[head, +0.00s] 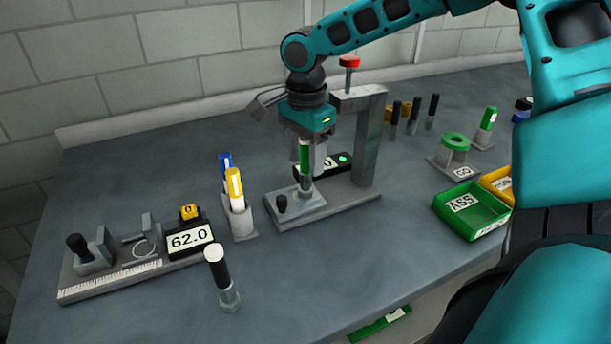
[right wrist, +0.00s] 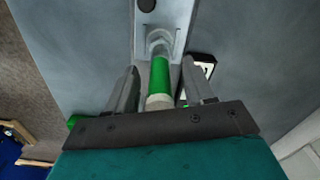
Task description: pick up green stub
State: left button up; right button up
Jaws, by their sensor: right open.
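The green stub (head: 304,160) stands upright in the holder on the base of the grey press (head: 369,145). My right gripper (head: 309,152) is above it with its fingers pointing down, open. In the right wrist view the green stub (right wrist: 160,76), with a pale end nearest the camera, lies between the two spread fingers (right wrist: 160,92). Gaps show on both sides of it. My left gripper is in neither view.
The press's post and red-topped plunger (head: 349,63) stand close to my right gripper. Blue and yellow markers (head: 235,185) stand to its left. A black-and-white tool (head: 217,270) stands in front. A green tray (head: 474,214) and another green piece (head: 488,118) are at right.

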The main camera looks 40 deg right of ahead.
grip_shut()
dwell(0.4)
jog(key=shift+r, duration=0.1)
